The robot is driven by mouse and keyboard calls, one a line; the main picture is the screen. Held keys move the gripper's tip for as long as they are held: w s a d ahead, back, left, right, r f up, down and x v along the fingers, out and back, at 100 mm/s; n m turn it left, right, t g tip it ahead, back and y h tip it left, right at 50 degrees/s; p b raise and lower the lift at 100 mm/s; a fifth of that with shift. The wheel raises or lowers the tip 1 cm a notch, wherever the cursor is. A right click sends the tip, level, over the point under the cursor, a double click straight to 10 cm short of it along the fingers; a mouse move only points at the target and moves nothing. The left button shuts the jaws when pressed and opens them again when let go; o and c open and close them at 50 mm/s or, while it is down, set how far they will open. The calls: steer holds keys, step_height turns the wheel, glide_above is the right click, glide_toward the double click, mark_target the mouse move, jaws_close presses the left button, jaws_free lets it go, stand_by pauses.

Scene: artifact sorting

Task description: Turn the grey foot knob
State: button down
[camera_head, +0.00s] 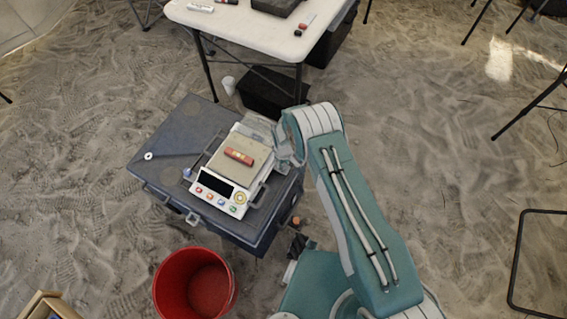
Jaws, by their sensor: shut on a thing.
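A white scale (219,191) with a dark display, coloured buttons and a beige plate lies on top of a dark blue-grey case (178,132). A small red-brown artifact (239,156) rests on its plate. My gripper (284,162) is at the right side of the scale, near its far right corner, and reaches down from my teal arm. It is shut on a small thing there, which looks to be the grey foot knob. The knob itself is hidden by the fingers and too small to make out.
A red bucket (194,284) stands on the sandy floor in front of the case. A white folding table (255,30) with small items stands behind. A wooden box (45,306) is at the bottom left. Open sand lies to the left and right.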

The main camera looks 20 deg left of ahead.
steer(key=shift+f+n, duration=0.1)
steer(key=shift+n, duration=0.5)
steer(key=shift+c, duration=2.2)
jaws_free()
step_height(320, 180, up, 12)
steer(key=shift+a, duration=0.1)
